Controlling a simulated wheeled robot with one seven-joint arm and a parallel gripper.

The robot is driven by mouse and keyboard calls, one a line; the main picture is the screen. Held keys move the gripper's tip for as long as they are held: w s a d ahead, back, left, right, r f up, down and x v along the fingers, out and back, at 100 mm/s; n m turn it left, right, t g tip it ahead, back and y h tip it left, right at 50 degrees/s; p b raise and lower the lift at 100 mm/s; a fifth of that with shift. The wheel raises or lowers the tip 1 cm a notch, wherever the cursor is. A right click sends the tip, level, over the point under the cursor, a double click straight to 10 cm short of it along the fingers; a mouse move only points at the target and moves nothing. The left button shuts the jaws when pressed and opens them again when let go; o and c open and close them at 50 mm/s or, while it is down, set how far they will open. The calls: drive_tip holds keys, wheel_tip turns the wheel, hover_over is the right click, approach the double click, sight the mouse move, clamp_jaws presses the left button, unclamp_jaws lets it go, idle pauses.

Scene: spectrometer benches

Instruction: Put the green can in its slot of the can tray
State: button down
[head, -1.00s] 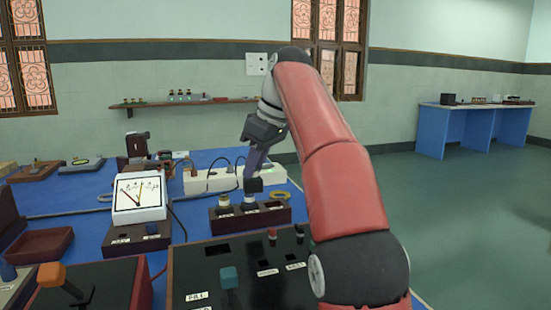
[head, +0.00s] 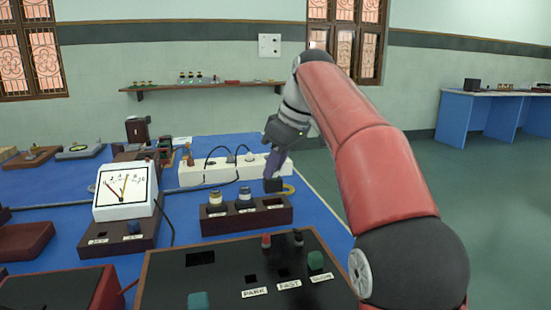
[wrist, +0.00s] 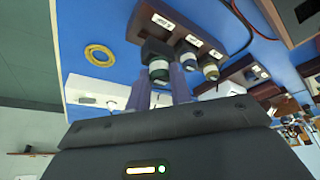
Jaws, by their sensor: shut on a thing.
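The can tray (head: 220,226) is a dark brown block with labels along its front. My gripper (head: 275,172) points down above the right end of the tray, shut on a dark-topped can. The can's lower end looks above the slot; the exact gap is unclear.
A white power strip (head: 205,175) lies behind the tray, with a yellow ring (head: 289,189) close to its right end. A dark control panel (head: 225,280) with knobs is in front. A white dial meter (head: 125,192) stands at left.

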sight(275, 179)
drive_tip(key=shift+f+b, duration=1.2)
drive_tip(key=shift+f, duration=0.75)
drive_tip(key=c, duration=1.2)
unclamp_jaws()
drive_tip(key=p+v, duration=0.2)
drive_tip(key=v, duration=0.5)
drive_tip(key=shift+s+d+r+p, duration=0.1)
drive_tip(key=shift+d+r+p, duration=0.1)
drive_tip(key=shift+r+p, duration=0.15)
drive_tip(key=shift+s, duration=0.15)
